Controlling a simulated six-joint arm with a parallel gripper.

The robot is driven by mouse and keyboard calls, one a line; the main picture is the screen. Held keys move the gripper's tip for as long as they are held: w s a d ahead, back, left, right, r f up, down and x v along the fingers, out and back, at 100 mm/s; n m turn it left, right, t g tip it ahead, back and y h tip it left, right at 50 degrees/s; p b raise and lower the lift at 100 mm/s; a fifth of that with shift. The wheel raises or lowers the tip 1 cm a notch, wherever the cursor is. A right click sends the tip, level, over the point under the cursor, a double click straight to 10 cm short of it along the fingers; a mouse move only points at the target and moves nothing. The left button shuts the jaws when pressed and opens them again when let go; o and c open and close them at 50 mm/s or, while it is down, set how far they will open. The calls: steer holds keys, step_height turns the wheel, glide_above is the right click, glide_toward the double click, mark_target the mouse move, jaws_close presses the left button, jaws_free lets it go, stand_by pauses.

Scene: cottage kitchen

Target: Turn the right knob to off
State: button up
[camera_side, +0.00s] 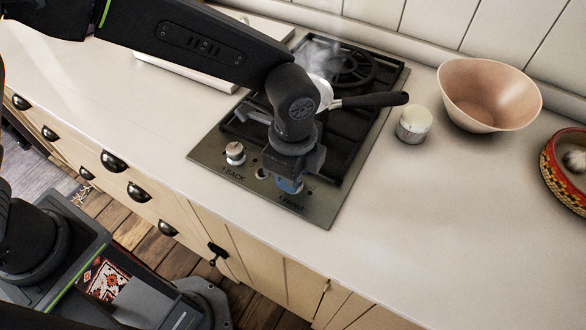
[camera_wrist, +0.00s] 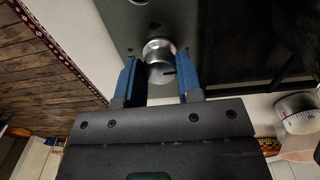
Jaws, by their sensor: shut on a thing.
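The cooktop (camera_side: 205,150) is set in the counter with two knobs along its front edge. The left knob (camera_side: 235,152), silver, stands clear by the "BACK" label. My gripper (camera_side: 288,184) points down over the right knob by the "FRONT" label and mostly hides it in the side view. In the wrist view, a silver knob (camera_wrist: 158,52) with a dark mark on its face sits between the blue fingers of my gripper (camera_wrist: 159,78). The fingers are shut on it from both sides. The exact angle of the knob is hard to read.
A pan with a black handle (camera_side: 372,100) is on the cooktop behind my wrist, with faint steam above. A white jar-like thing (camera_side: 413,125), a pinkish bowl (camera_side: 488,95) and a red patterned basket (camera_side: 562,170) stand to the right. The front right counter (camera_side: 450,230) is clear.

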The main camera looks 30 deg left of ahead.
stand_by(0.4)
steer(key=o, duration=0.9)
step_height(320, 180, up, 14)
steer(key=shift+f, duration=0.1)
stand_by(0.3)
steer(key=s+a+r+n+t, duration=0.25)
steer(key=a+n, duration=0.35)
steer(key=a, duration=0.5)
steer(key=s+a+r+n+t, duration=0.1)
steer(key=s+a+r+n, duration=0.4)
steer(key=a, duration=0.6)
steer(key=s+a+f+n, duration=0.1)
steer(key=a+n, duration=0.1)
steer(key=s+a+f+n+t, duration=0.1)
steer(key=s+f+n, duration=0.1)
steer(key=s+a+f+n+t, duration=0.1)
steer(key=s+a+n, duration=0.1)
steer(key=shift+s+a+f+n, duration=0.1)
steer(key=shift+a+f+n, duration=0.2)
steer(key=shift+n, duration=0.1)
